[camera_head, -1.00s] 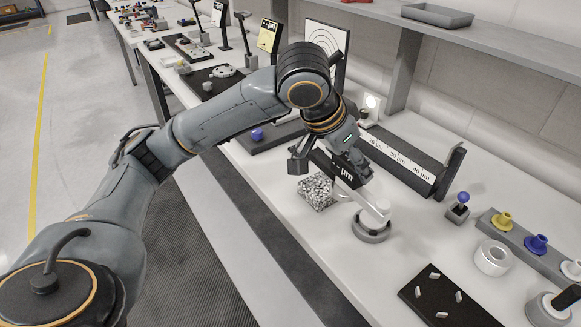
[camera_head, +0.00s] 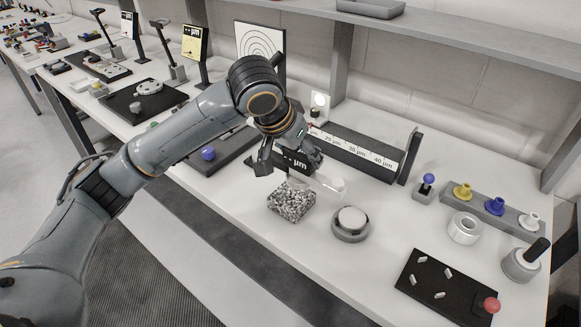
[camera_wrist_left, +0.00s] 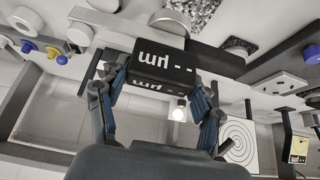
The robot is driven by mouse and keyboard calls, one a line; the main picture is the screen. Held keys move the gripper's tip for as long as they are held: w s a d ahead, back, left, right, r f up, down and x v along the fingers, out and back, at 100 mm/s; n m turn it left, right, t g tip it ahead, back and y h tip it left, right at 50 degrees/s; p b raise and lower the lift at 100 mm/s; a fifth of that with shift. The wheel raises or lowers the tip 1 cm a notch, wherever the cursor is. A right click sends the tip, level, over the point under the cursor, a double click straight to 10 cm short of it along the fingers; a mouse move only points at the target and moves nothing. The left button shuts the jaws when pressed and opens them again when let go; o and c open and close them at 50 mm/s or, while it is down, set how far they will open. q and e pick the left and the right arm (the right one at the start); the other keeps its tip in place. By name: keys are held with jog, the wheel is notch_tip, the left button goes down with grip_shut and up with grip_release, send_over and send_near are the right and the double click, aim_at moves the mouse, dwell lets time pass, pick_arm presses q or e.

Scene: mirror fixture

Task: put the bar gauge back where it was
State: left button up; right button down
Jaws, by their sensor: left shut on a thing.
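The bar gauge is a black box with a "-- µm" display (camera_head: 291,160), and a pale bar (camera_head: 326,184) reaches right from beside it. My left gripper (camera_head: 288,152) is shut on the box and holds it behind a speckled block (camera_head: 291,202). In the left wrist view the box (camera_wrist_left: 160,55) sits between the two fingers (camera_wrist_left: 160,88). A round grey stand with a white top (camera_head: 350,222) is in front of the pale bar's end. The hand partly hides the box. My right gripper is in neither view.
Behind the gauge stands a long dark scale marked in µm (camera_head: 355,155). A target board (camera_head: 259,45) and a lamp (camera_head: 319,103) are at the back. To the right are a knob rack (camera_head: 500,210), a white ring (camera_head: 463,228) and a black plate (camera_head: 440,288). The front bench strip is clear.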

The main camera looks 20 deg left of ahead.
aim_at(293, 158)
pick_arm(q)
jog(key=f, duration=0.1)
jog(key=w+a+f, duration=0.2)
jog(key=f, duration=0.1)
jog(key=shift+w, duration=0.15)
jog(key=f, duration=0.1)
jog(key=f+p, duration=0.1)
jog(key=f, duration=0.1)
jog(key=shift+w+a, duration=0.25)
jog(key=shift+f, duration=0.45)
jog(key=o, duration=1.6)
jog(key=shift+f, duration=0.15)
jog(key=v, duration=1.2)
jog(key=shift+s, duration=0.1)
